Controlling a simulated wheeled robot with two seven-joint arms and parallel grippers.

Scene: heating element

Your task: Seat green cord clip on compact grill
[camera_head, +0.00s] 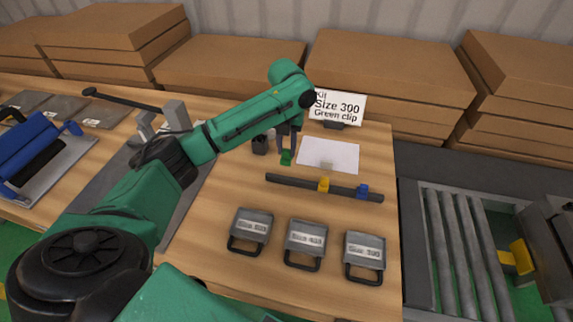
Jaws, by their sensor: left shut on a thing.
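My left gripper (287,148) is shut on the green cord clip (286,158). It holds the clip at the left edge of the white sheet, near the left end of a dark rail (298,184). Whether the clip touches the table is not clear. A blue device (28,147) with dark handles lies on a grey plate at the far left. I cannot tell whether it is the compact grill. My right gripper is not in view.
A yellow clip (323,185) and a blue clip (362,191) sit on the rail. Three grey labelled blocks with handles, including the right one (365,251), stand at the front. A sign (337,107) reads "Kit Size 300 Green clip". A roller conveyor (462,245) lies right of the table.

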